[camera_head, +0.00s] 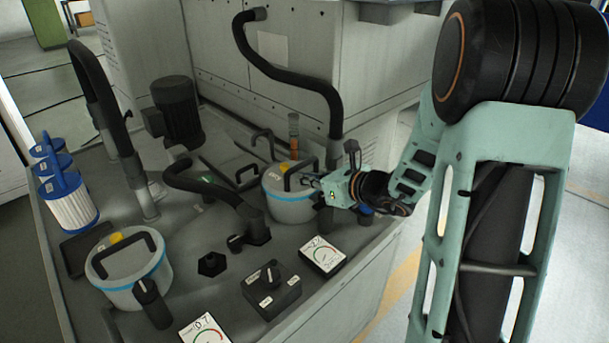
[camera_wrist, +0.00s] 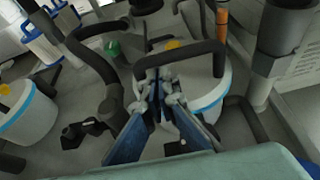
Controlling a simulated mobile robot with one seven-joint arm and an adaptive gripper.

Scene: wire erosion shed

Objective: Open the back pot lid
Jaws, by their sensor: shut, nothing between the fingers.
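Two light grey pots with blue bands, yellow marks and black arched lid handles stand on the grey bench. The farther pot (camera_head: 290,208) is at the middle of the head view, and its lid (camera_head: 274,184) appears to lie flat on it. This pot also fills the centre of the wrist view (camera_wrist: 208,98), with its black handle (camera_wrist: 190,52) above the fingertips. My gripper (camera_head: 308,181) is shut and empty, at the handle's right side. In the wrist view my fingertips (camera_wrist: 159,82) meet close by the handle's left leg; I cannot tell whether they touch it. The fingers hide part of the lid.
The nearer pot (camera_head: 130,270) stands at the left, lid on. Black curved hoses (camera_head: 205,185) rise beside the farther pot. A knob box (camera_head: 271,288) and dial gauges (camera_head: 322,255) lie in front. White-and-blue filters (camera_head: 70,200) stand at the far left.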

